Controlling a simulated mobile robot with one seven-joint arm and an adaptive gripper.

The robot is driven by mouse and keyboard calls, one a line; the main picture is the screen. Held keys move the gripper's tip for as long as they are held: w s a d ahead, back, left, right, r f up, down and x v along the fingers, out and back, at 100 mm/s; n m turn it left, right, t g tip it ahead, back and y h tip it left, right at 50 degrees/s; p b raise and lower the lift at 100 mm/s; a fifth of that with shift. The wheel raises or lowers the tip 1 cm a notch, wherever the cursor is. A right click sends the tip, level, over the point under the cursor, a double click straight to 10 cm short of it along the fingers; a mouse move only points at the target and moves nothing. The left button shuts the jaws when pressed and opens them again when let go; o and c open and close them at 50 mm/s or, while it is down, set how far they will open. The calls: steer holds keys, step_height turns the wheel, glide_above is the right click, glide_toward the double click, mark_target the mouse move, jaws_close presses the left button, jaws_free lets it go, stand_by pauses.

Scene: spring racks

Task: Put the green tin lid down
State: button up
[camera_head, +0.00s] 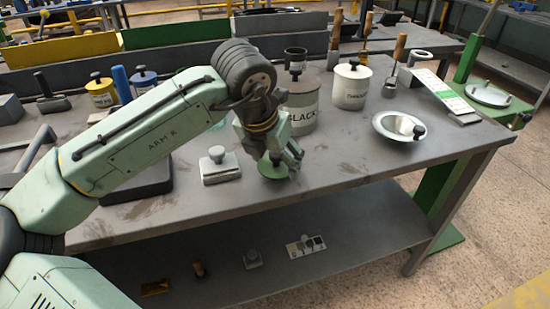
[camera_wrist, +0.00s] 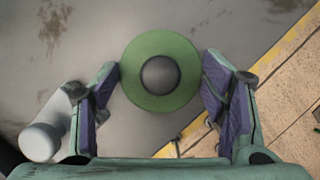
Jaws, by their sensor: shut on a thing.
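The green tin lid (camera_head: 273,169) is a round disc with a dark knob. It is at my gripper (camera_head: 280,158), over the front part of the grey workbench (camera_head: 330,165). In the wrist view the lid (camera_wrist: 160,98) faces the camera, knob in the middle, between the two fingers of my gripper (camera_wrist: 160,75). The fingers are shut on the lid's rim, one at each side. I cannot tell whether the lid's underside touches the bench. My gripper hides part of the lid in the head view.
A white block with a knob (camera_head: 219,166) stands just left of the lid. The canister marked BLACK (camera_head: 303,105) stands behind, with a white canister (camera_head: 351,88) and a metal dish (camera_head: 398,127) to the right. The bench's front edge is close; bare bench lies right of the lid.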

steer(key=shift+f, duration=0.25)
steer(key=shift+f, duration=0.2)
steer(key=o, duration=1.1)
steer(key=shift+r, duration=0.3)
steer(key=v, duration=1.2)
steer(key=shift+f+b, duration=0.1)
steer(key=shift+b, duration=0.25)
steer(key=shift+s, duration=0.1)
